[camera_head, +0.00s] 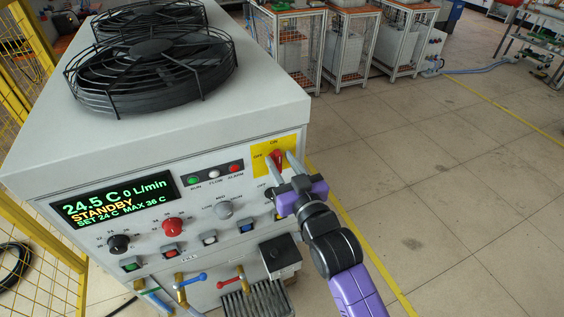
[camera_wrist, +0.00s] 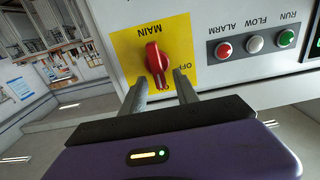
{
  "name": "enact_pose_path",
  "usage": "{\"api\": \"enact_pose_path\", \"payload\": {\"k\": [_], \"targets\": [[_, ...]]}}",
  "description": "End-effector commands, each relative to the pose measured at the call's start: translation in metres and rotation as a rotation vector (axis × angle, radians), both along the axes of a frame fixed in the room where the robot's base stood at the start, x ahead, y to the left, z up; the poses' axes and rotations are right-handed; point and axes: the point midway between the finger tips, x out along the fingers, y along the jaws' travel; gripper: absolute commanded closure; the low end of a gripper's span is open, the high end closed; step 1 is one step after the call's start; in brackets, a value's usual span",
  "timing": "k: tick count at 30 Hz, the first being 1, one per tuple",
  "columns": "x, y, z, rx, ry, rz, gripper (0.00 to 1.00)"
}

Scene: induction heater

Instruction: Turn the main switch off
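The main switch is a red rotary knob (camera_head: 277,159) on a yellow plate (camera_head: 260,151) at the upper right of the heater's front panel. In the head view, OFF is printed at the plate's left and ON at its top. The knob's handle stands roughly upright, along the ON direction. My gripper (camera_head: 279,157) is in front of the plate, its two fingers apart on either side of the knob in this view. In the wrist view, which is upside down, the knob (camera_wrist: 156,59) shows just beyond the open fingertips (camera_wrist: 161,80). Contact is not visible.
The panel has a lit display (camera_head: 117,199) reading STANDBY, small indicator lamps (camera_head: 214,176), a grey knob (camera_head: 223,210) and a red knob (camera_head: 173,225). A black box (camera_head: 280,256) juts out below my gripper. Open floor (camera_head: 430,200) lies to the right.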

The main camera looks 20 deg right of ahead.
Motion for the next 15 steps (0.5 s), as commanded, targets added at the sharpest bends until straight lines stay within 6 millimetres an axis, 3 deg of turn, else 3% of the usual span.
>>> {"api": "enact_pose_path", "payload": {"k": [1,6,7,15], "targets": [[-0.0001,0.0,-0.0001,0.0,0.0,0.0,0.64],[-0.0003,-0.0001,-0.0002,0.0,0.0,0.0,0.97],[-0.0003,0.0,-0.0002,0.0,0.0,0.0,1.0],[-0.0004,0.0001,-0.0002,-0.006,0.0,0.0,1.0]]}}
